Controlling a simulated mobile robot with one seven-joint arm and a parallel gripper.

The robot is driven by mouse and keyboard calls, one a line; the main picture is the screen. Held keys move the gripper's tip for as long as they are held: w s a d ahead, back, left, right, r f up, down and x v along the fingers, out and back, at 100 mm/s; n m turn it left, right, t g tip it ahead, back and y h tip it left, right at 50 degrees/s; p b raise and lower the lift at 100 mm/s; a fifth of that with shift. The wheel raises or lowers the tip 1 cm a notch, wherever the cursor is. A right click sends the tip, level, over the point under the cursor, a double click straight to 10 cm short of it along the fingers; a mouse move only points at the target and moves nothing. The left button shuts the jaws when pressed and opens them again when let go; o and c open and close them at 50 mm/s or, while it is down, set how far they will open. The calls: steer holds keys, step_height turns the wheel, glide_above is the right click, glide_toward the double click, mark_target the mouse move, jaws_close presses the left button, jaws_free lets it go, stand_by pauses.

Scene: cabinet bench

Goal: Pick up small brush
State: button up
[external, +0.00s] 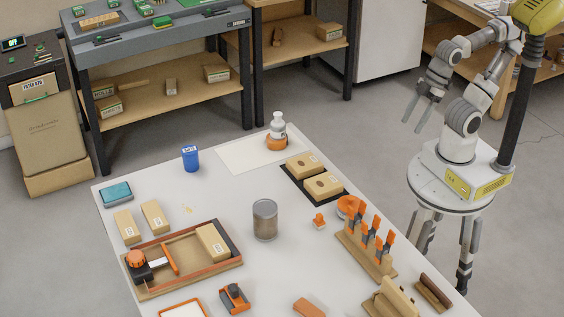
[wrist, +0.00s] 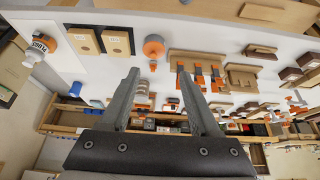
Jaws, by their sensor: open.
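I cannot tell for sure which thing is the small brush. A small orange piece (external: 319,221) stands alone on the white table, left of an orange round item (external: 348,206); it also shows small in the wrist view (wrist: 153,66). A wooden rack (external: 360,245) holds several upright orange-handled tools, also in the wrist view (wrist: 205,57). An orange and dark tool (external: 234,298) lies at the front. My gripper (external: 418,115) is open and empty, in the air beyond the table's right edge. In the wrist view its fingers (wrist: 157,75) are spread.
The white table (external: 210,275) also bears a grey can (external: 265,219), a wooden tray (external: 190,286), a blue cup (external: 190,158), a white bottle (external: 277,126) and boxes on a black mat (external: 336,195). Workbenches with shelves stand behind. Clear floor lies between them and the table.

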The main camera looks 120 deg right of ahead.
steer(key=w+d+f+m+g+y+p, duration=0.1)
steer(key=w+d+f+m+g+y, duration=0.2)
steer(key=w, duration=0.5)
steer(key=w+d+f+m+g+y+p, duration=0.1)
steer(key=w+d+f+m+g+p, duration=0.2)
steer(key=w+f, duration=0.4)
steer(key=w+d+f+m+t+y+b, duration=0.2)
steer(key=w+d+f+m+y, duration=0.15)
steer(key=w+d+m, duration=0.25)
steer(key=w+d+f+m+t+y+b, duration=0.1)
steer(key=w+d+f+m+t+y, duration=0.15)
steer(key=w+d+m+y, duration=0.35)
steer(key=h+b, duration=0.1)
steer(key=b, duration=0.1)
glide_toward(319, 221)
steer(key=shift+w+a+r+g, duration=0.2)
steer(key=shift+w+a+g, duration=0.05)
steer(key=shift+a, duration=0.35)
steer(key=shift+s+f+x, duration=0.1)
steer(key=shift+f+x, duration=0.05)
steer(key=shift+x, duration=1.2)
steer(key=shift+s+f+x, duration=0.15)
steer(key=shift+f+x, duration=0.05)
steer(key=shift+x, duration=1.15)
steer(key=shift+d+r, duration=0.1)
steer(key=shift+d, duration=0.05)
jaws_close()
